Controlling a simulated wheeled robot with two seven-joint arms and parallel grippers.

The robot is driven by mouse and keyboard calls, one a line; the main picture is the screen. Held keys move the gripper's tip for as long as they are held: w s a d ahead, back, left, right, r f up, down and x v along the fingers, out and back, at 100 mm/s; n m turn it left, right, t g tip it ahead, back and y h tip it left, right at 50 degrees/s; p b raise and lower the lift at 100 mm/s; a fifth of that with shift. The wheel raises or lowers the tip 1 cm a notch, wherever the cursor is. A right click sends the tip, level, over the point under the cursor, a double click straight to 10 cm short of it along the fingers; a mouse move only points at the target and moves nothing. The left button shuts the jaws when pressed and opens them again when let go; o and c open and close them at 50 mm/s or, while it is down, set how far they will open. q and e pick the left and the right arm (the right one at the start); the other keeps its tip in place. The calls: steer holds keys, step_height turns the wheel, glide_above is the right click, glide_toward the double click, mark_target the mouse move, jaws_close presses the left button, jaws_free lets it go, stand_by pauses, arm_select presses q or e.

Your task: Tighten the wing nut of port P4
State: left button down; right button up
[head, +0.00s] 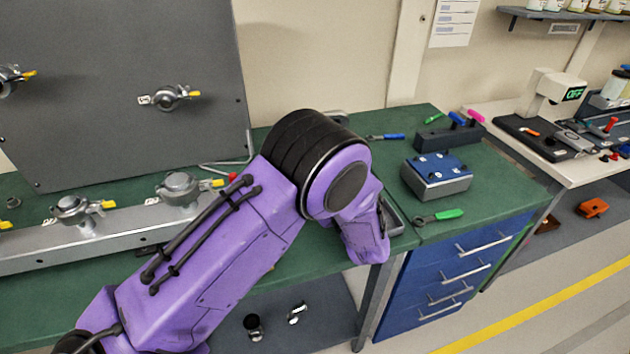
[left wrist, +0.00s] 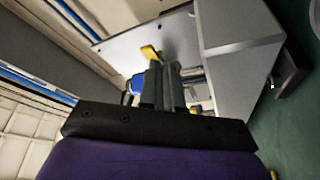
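Clamped ports with yellow wing nuts show in the head view. One (head: 170,97) is on the upright grey panel, another (head: 9,78) at its left edge. Two more stand on the grey bench rail, one at left (head: 76,209) and one (head: 180,186) beside my purple arm. Their labels are too small to read, so I cannot tell which is P4. My left gripper (left wrist: 166,72) shows in the left wrist view, its fingers close together. A yellow piece (left wrist: 150,52), perhaps a wing nut, is at their tips. I cannot tell whether it is gripped. My right gripper is not seen.
The grey panel (head: 120,60) rises behind the green bench (head: 300,257). My arm covers the bench middle. A shelf below holds small items.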

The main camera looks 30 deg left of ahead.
arm_select(q)
steer(key=shift+f, duration=0.1)
steer(key=c, duration=1.6)
jaws_free()
